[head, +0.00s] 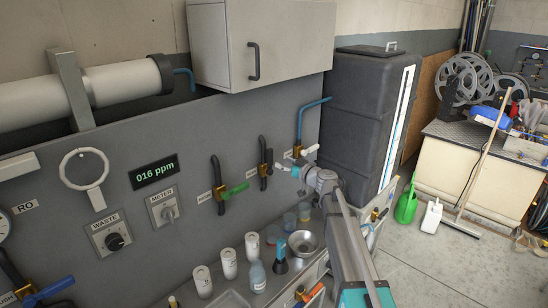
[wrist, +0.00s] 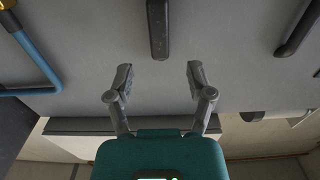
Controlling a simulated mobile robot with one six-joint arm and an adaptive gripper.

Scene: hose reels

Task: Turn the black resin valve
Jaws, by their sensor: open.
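The valve I take for the black resin valve (head: 264,170) is on the grey wall panel, with a brass body and a black pipe above and below it. The label beside it is too small to read. In the wrist view, which is upside down, a dark pipe end (wrist: 157,30) at the top centre seems to belong to it. My gripper (wrist: 159,76) is open and empty, its fingers apart and clear of the pipe. In the head view my gripper (head: 295,159) is to the right of this valve, in front of the blue-piped valve. The brass valve body is outside the wrist view.
A green-handled valve (head: 235,191) is to the left. A blue pipe (head: 311,105) runs down on the right. A wall cabinet (head: 265,45) hangs above, and a dark tank (head: 365,115) stands at the right. White bottles (head: 229,263) and a metal bowl (head: 303,243) stand on the counter below.

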